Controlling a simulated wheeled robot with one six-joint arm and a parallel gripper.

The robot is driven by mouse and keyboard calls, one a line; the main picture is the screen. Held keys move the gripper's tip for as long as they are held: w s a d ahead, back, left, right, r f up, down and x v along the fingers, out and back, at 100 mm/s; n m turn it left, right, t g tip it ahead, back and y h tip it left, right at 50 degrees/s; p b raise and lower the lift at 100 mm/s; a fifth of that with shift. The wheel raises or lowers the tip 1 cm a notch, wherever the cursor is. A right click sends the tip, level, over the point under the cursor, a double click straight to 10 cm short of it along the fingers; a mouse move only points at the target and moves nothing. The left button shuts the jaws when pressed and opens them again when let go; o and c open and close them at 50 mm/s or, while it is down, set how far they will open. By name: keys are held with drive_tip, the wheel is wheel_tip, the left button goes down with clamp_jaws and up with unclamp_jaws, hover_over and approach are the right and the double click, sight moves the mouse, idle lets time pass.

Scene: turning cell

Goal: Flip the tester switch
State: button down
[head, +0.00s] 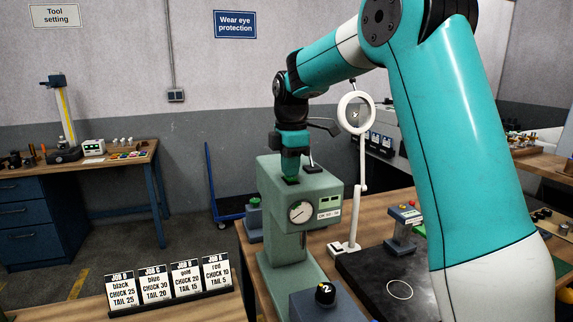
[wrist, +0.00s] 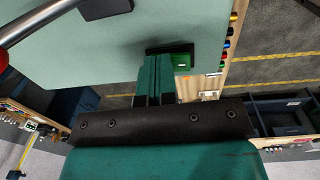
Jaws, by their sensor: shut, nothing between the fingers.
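The tester (head: 275,190) is a pale green machine with a round dial and a small display on its front, standing on the wooden bench. My gripper (head: 291,174) points straight down over the switch, shut and empty. In the wrist view the fingertips (wrist: 158,58) overlap the left part of the surround and hide some of it. I cannot tell whether they touch the rocker.
A metal lever (wrist: 38,22) rises from the tester's top beside the gripper. A white ring lamp (head: 356,113) on a stand is just right of the tester. Job cards (head: 168,282) stand in front left. A box with a black knob (head: 325,293) is in front.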

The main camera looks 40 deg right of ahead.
sight(292, 178)
drive_tip(key=shift+s+a+f, duration=0.15)
drive_tip(key=shift+s+f, duration=0.15)
drive_tip(key=shift+f, duration=0.2)
drive_tip(key=shift+s+a+r, duration=0.1)
drive_tip(key=shift+s+a, duration=0.05)
drive_tip(key=shift+s, duration=0.35)
wheel_tip(292, 178, up, 5)
drive_tip(key=p, duration=0.4)
drive_tip(key=shift+r, duration=0.2)
drive_tip(key=shift+w+r+b, duration=0.1)
drive_tip(key=shift+r+b, duration=0.2)
drive_tip(key=shift+b, duration=0.3)
wheel_tip(292, 178, up, 9)
drive_tip(key=b, duration=0.1)
drive_tip(key=shift+f, duration=0.1)
